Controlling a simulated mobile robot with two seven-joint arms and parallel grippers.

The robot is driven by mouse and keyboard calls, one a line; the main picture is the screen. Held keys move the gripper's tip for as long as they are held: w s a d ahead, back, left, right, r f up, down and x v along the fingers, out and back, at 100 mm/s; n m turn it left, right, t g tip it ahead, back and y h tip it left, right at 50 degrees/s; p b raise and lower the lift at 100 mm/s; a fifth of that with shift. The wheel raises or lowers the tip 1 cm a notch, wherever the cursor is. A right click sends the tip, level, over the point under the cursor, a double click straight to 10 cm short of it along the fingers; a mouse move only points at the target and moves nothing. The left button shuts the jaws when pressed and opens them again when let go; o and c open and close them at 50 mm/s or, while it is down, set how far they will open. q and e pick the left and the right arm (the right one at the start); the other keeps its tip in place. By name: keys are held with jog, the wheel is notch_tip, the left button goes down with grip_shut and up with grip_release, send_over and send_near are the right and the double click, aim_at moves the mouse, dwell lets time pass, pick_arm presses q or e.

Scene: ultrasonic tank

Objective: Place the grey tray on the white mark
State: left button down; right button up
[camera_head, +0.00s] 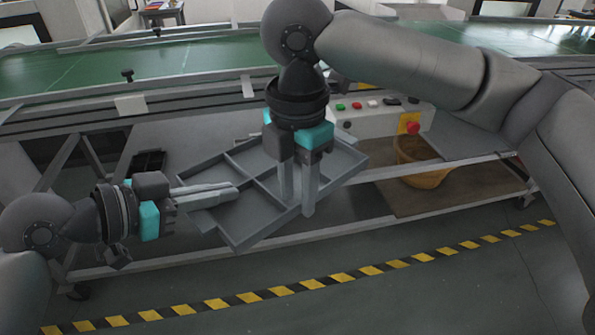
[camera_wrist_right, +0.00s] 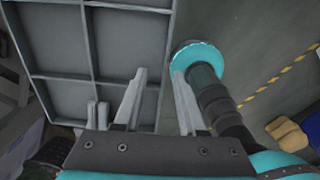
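The grey tray (camera_head: 250,219), with several compartments, appears raised above the floor in front of the conveyor and lies at an angle in the head view. It also shows in the right wrist view (camera_wrist_right: 110,45). My left gripper (camera_head: 236,190) reaches over the tray's left side, its fingers close together on the tray; their exact contact is hard to see. My right gripper (camera_head: 298,208) points down at the tray's near side. In the right wrist view its fingers (camera_wrist_right: 160,75) stand apart on either side of the tray's outer wall, with a visible gap.
A green conveyor (camera_head: 130,65) runs across the back. A control panel (camera_head: 375,108) with buttons and a red emergency stop (camera_head: 413,128) is behind my right arm. A yellow-black stripe (camera_head: 290,290) crosses the clear floor in front.

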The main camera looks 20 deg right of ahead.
pick_arm(q)
jog(key=shift+r, duration=0.1)
pick_arm(e)
jog(key=shift+f, duration=0.1)
grip_shut()
pick_arm(q)
jog(key=shift+s+d, duration=0.2)
pick_arm(e)
jog(key=shift+w+a, duration=0.1)
jog(key=shift+a, duration=0.05)
dwell(0.9)
pick_arm(q)
jog(key=c, duration=1)
grip_release()
jog(key=shift+w+a, duration=0.1)
jog(key=shift+o, duration=0.2)
